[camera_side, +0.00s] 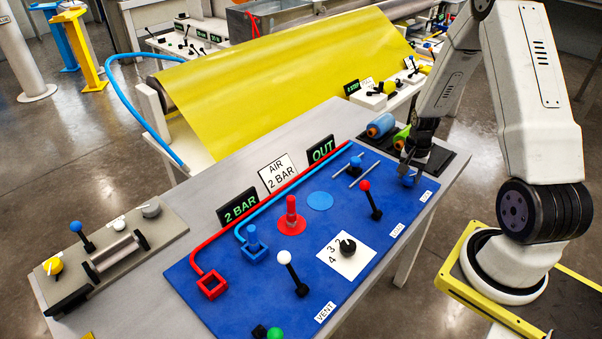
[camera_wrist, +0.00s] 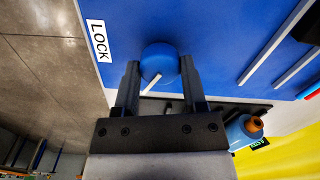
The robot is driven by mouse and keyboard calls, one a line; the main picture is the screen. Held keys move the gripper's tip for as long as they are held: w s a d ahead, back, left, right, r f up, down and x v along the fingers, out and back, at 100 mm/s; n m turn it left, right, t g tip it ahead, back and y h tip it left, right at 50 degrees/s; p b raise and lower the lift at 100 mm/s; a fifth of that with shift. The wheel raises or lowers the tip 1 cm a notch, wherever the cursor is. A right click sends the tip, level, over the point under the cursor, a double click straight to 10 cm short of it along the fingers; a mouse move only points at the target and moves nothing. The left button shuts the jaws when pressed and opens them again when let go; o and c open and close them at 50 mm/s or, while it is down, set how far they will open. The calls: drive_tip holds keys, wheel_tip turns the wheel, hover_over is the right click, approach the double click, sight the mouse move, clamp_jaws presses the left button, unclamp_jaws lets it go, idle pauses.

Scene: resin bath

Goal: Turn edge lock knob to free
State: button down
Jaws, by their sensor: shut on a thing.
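The edge lock knob (camera_wrist: 159,60) is a round blue knob with a white pointer line, on the blue panel (camera_wrist: 230,50) beside the LOCK label (camera_wrist: 98,40). The pointer slants in the wrist view. My gripper (camera_wrist: 160,72) has one finger on each side of the knob and is shut on it. In the side view my gripper (camera_side: 409,180) is down at the panel's far right corner, near the LOCK label (camera_side: 425,196).
A red-topped lever (camera_side: 371,200) and a small blue knob between two grey rails (camera_side: 364,172) stand near my gripper. Blue and green spools (camera_side: 381,126) lie on a dark tray behind it. A black dial (camera_side: 347,246) and a white-topped lever (camera_side: 292,273) are nearer the front.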

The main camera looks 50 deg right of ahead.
sight(409, 176)
drive_tip(key=shift+c, duration=0.7)
unclamp_jaws()
drive_tip(key=shift+r, duration=0.15)
drive_tip(key=shift+r, duration=3.75)
drive_tip(key=shift+a, duration=0.1)
drive_tip(key=a+r+n+t, duration=0.1)
drive_tip(key=a+r+n, duration=0.2)
drive_tip(key=a+n, duration=0.4)
drive_tip(key=a+r+n+t, duration=0.1)
drive_tip(key=a+r+n, duration=0.3)
drive_tip(key=a, duration=1.6)
drive_tip(key=n, duration=0.4)
drive_tip(key=shift+t, duration=0.3)
